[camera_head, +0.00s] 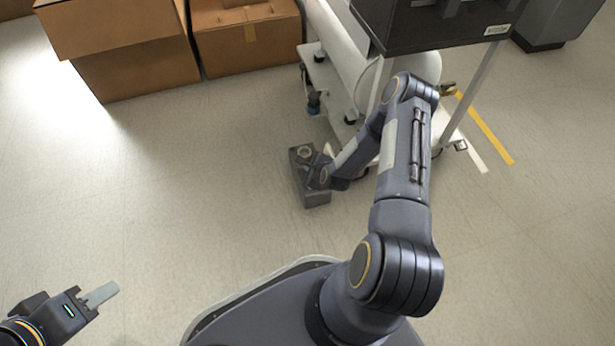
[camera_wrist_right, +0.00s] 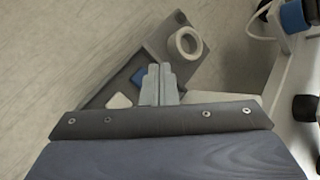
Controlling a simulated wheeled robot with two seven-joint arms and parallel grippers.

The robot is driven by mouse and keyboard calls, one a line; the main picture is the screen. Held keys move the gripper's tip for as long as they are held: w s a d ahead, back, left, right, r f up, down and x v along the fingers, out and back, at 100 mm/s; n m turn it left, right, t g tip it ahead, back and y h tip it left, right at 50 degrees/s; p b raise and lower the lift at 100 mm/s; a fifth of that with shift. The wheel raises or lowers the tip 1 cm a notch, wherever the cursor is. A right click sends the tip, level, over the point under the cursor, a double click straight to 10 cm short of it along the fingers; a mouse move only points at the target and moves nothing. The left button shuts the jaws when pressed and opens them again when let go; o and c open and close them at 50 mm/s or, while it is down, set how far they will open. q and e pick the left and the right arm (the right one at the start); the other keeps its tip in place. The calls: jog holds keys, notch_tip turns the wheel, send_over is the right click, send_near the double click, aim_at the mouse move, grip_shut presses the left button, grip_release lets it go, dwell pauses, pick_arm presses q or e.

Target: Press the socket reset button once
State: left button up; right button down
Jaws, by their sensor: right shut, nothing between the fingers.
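A dark grey socket box (camera_head: 313,194) lies on the floor in the head view, left of the white cart. In the right wrist view the socket box (camera_wrist_right: 185,77) carries a pale round socket ring (camera_wrist_right: 187,42), a small blue button-like part (camera_wrist_right: 138,76) and a white part (camera_wrist_right: 119,101). I cannot tell which part is the reset button. My right gripper (camera_wrist_right: 159,70) is shut and empty, its tips over the box between the blue part and the ring; contact cannot be judged. My left gripper (camera_head: 104,294) is far off at lower left, its opening unclear.
The white cart (camera_head: 325,75) with a white tank and dark machine stands close right of the box. Cardboard boxes (camera_head: 135,65) stand at the back left. Yellow and white floor stripes (camera_head: 487,132) run at right. The floor left of the socket box is clear.

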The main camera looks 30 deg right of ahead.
jog(key=shift+f, duration=0.75)
jog(key=shift+f, duration=0.15)
dwell(1.4)
jog(key=shift+f, duration=0.3)
jog(key=shift+f, duration=0.45)
dwell(0.9)
jog(key=shift+r+p, duration=0.55)
jog(key=shift+r, duration=0.3)
jog(key=shift+r, duration=0.15)
jog(key=shift+r+p, duration=1.75)
jog(key=shift+r, duration=0.7)
